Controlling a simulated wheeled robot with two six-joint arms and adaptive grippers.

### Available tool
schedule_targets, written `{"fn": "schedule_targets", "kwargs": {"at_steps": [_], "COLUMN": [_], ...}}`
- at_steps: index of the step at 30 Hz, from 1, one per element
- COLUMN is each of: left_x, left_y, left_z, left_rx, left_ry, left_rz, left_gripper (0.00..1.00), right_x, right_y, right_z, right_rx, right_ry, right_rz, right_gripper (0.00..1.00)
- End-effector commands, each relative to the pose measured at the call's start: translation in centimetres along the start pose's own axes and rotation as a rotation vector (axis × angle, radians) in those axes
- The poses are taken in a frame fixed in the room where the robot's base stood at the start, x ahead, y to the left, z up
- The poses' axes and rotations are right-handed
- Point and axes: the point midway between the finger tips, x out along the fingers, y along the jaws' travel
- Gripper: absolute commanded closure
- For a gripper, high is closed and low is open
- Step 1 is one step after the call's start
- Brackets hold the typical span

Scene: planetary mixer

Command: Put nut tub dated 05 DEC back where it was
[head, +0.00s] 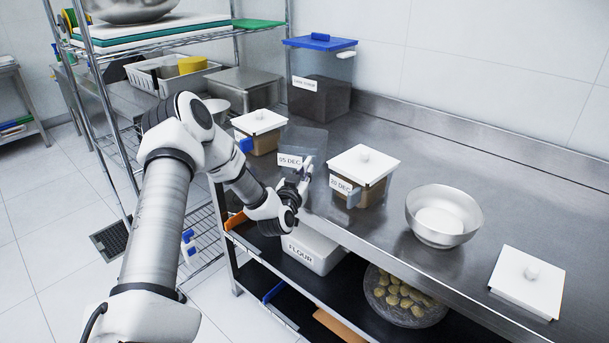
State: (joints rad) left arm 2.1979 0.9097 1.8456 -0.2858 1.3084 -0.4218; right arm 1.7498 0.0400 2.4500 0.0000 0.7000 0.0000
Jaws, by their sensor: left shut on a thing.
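The nut tub (305,142) with the label "05 DEC" is a clear, greyish tub without a lid on it. A white square lid with a knob (530,279) lies on the counter at the far right. My right gripper is out of view.
A lidded tub labelled "20 DEC" (371,163) stands close on the right, and another lidded tub (264,120) on the left. A tall blue-lidded bin (322,98) stands behind. A steel bowl (441,232) is right. The counter (450,150) is clear behind the bowl.

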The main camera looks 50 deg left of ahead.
Motion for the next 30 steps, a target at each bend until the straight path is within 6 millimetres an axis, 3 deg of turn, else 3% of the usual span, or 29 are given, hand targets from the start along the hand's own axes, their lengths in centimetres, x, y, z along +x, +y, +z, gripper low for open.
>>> {"fn": "schedule_targets", "kwargs": {"at_steps": [11,12,13,14,24,30], "left_x": [0.0,0.0,0.0,0.0,0.0,-3.6], "left_y": [0.0,0.0,0.0,0.0,0.0,0.0], "left_z": [0.7,0.6,0.5,0.5,-0.1,0.2], "left_rx": [0.000,0.000,0.000,0.000,-0.001,-0.007], "left_ry": [0.002,0.001,0.001,0.001,0.001,-0.003], "left_rz": [0.001,0.001,0.001,0.001,0.000,-0.001], "left_gripper": [1.00,0.76,0.65,0.61,0.61,0.61], "right_x": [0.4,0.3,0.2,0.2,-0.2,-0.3], "right_y": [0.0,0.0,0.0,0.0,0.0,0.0], "right_z": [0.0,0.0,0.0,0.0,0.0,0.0], "right_rx": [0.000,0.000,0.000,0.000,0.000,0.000], "right_ry": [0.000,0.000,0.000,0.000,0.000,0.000], "right_rz": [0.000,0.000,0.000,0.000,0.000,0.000], "right_gripper": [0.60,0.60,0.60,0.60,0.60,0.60]}}
